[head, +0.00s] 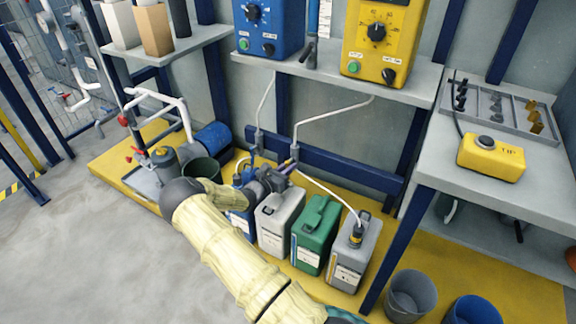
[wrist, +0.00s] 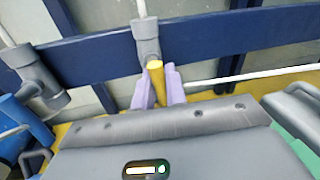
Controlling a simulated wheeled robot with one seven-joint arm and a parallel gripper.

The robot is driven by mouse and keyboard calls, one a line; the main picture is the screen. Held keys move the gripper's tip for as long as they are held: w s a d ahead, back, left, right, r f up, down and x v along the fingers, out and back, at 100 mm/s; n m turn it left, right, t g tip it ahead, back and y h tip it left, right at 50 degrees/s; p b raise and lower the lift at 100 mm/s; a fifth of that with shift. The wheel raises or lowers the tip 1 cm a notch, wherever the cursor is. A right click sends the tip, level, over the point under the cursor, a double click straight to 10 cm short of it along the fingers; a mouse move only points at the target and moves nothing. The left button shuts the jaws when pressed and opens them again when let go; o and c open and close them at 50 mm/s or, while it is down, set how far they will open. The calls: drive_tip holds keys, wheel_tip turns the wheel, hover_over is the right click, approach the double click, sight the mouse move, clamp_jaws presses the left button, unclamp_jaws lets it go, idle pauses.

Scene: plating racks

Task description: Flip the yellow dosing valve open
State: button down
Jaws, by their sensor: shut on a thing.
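The yellow dosing valve's handle (wrist: 155,70) shows in the wrist view, below a grey pipe fitting (wrist: 146,32) in front of the blue rail. My gripper (wrist: 162,90) has pale purple fingers, one on each side of the yellow handle, and is shut on it. In the head view my gripper (head: 287,167) reaches the white pipe's lower end, above the canisters. The handle is too small and too covered there to make out. The lower part of the handle is hidden between the fingers in the wrist view.
A second grey fitting (wrist: 38,80) stands left of the valve. Grey, green (head: 315,234) and blue canisters stand below my gripper on the yellow platform. A blue rail (head: 335,165) runs behind. Yellow (head: 385,38) and blue dosing pumps sit on the shelf above.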

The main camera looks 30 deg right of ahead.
drive_tip(key=shift+r+m+p, duration=0.15)
drive_tip(key=shift+m+p, duration=0.45)
drive_tip(key=shift+f, duration=0.2)
drive_tip(key=c, duration=1.5)
unclamp_jaws()
drive_tip(key=shift+w, duration=0.1)
drive_tip(key=p+v, duration=0.2)
drive_tip(key=v, duration=0.6)
drive_tip(key=p+v, duration=0.3)
drive_tip(key=v, duration=0.6)
drive_tip(key=shift+a+r, duration=0.2)
drive_tip(key=shift+r, duration=0.05)
